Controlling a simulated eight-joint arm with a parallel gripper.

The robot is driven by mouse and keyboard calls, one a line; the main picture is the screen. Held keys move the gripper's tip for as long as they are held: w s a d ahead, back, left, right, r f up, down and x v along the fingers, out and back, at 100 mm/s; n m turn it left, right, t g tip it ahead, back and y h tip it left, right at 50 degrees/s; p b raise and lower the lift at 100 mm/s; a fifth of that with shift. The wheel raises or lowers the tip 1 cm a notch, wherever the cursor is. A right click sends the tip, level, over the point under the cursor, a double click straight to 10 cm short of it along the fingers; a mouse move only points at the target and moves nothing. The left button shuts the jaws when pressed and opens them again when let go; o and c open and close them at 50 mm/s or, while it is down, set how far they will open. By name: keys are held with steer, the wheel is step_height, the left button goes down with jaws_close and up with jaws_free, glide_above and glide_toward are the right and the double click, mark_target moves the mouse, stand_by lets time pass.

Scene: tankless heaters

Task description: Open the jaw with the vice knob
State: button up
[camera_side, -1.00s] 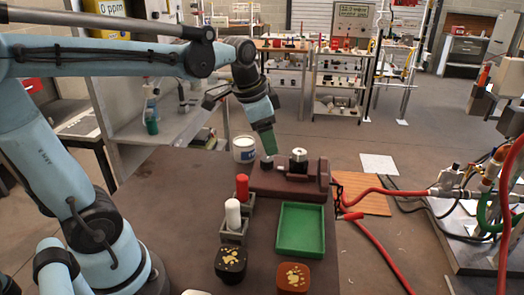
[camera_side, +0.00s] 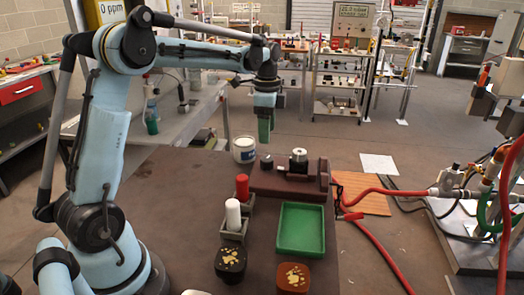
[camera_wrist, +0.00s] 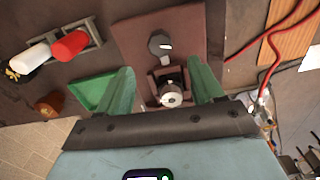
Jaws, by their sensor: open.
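The vice (camera_side: 255,187) is a dark reddish-brown block on the brown table. It also shows in the wrist view (camera_wrist: 133,38). A dark round knob (camera_side: 267,161) stands at its left end, and it also shows in the wrist view (camera_wrist: 160,45). A silver cylinder (camera_side: 299,157) stands upright at the vice's jaw; it also shows in the wrist view (camera_wrist: 172,94). My gripper (camera_side: 265,140) has green fingers pointing down, above and apart from the knob in the side view. In the wrist view my gripper (camera_wrist: 162,80) is open, with nothing held between its fingers.
A white tub (camera_side: 244,150) stands behind and left of the vice. In front are a green tray (camera_side: 301,251), a grey holder with red (camera_side: 242,186) and white (camera_side: 233,213) cylinders, and two bowls. Red hoses (camera_side: 400,192) lie to the right.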

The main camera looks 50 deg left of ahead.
mark_target(267, 158)
step_height(267, 158, down, 10)
steer(key=shift+r, duration=0.2)
steer(key=shift+c, duration=0.3)
steer(key=c, duration=1)
